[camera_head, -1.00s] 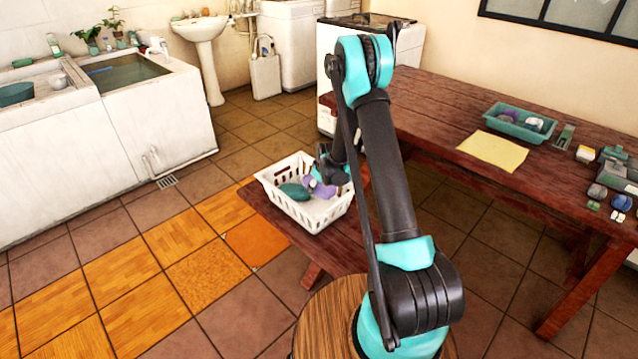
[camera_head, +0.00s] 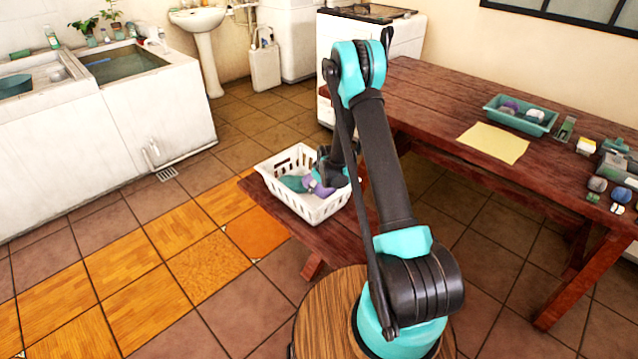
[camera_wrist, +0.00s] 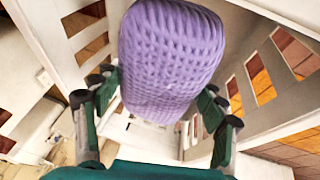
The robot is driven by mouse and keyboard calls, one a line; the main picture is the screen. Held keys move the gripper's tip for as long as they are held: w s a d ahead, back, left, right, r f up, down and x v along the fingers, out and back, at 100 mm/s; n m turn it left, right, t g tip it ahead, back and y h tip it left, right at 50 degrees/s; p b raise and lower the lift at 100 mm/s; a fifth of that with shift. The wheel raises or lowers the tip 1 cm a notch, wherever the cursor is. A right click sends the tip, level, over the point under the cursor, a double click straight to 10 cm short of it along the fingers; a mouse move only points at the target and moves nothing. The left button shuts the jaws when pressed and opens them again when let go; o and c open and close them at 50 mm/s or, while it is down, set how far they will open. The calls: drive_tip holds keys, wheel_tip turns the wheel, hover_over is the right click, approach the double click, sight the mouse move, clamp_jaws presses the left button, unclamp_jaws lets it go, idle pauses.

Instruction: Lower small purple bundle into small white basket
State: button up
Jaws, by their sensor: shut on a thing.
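The purple knitted bundle (camera_wrist: 172,60) is held between the two dark fingers of my gripper (camera_wrist: 157,88) in the wrist view. In the head view the same bundle (camera_head: 317,186) shows within the outline of the white slatted basket (camera_head: 318,210), near its right side. The basket's walls (camera_wrist: 255,112) rise on both sides of my fingers in the wrist view. Whether the bundle touches the basket's floor cannot be told. A green bundle (camera_head: 294,183) lies in the basket, left of the purple one. My forearm hides part of the basket's right end.
The basket stands on a low wooden bench (camera_head: 262,200). A long wooden table (camera_head: 430,110) to the right bears a yellow cloth (camera_head: 493,142), a teal tray (camera_head: 497,117) with small items, and several loose things. A white sink unit (camera_head: 165,100) stands at left.

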drive_tip(key=shift+f, duration=2.1)
drive_tip(key=shift+f, duration=1.3)
drive_tip(key=o, duration=1.3)
